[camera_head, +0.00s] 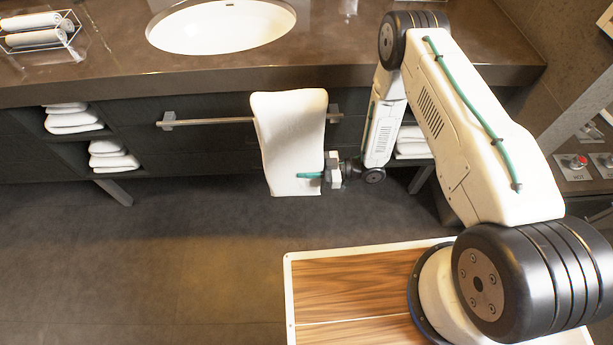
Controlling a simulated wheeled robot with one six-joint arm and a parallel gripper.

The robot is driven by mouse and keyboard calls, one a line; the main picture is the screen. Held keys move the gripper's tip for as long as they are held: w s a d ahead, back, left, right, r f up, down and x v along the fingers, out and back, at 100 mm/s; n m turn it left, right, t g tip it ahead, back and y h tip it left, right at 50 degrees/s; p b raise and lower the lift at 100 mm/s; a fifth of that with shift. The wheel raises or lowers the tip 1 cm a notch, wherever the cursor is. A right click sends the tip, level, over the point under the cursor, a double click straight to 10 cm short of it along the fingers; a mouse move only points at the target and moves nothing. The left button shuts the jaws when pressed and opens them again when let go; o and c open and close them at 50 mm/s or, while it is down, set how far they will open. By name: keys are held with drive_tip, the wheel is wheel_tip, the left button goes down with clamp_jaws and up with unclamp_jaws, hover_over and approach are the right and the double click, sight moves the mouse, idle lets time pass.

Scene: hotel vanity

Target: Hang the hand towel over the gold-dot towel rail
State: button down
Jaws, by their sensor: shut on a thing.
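The white hand towel (290,125) hangs draped over the right part of the towel rail (215,121) on the vanity front. Its front part hangs well below the rail, and its back side is hidden. The rail is a thin metal bar with a square mount at each end; I cannot make out a gold dot on it. My gripper (312,175) comes in from the right and is shut on the towel near its lower right edge, with a teal finger lying across the front. The other finger is hidden.
The brown countertop (200,75) juts out above the rail and holds a white sink (222,25). A wire rack (40,35) with rolled towels stands at the left. Folded towels (112,155) fill the open shelves below. The floor (150,255) in front is clear.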

drive_tip(key=shift+w, duration=4.4)
wheel_tip(320, 180, down, 14)
drive_tip(key=shift+d, duration=0.15)
drive_tip(key=shift+r, duration=0.1)
drive_tip(key=c, duration=1.3)
unclamp_jaws()
drive_tip(key=shift+s, duration=0.1)
drive_tip(key=d, duration=0.7)
drive_tip(key=shift+s+d, duration=0.1)
drive_tip(key=shift+d, duration=0.3)
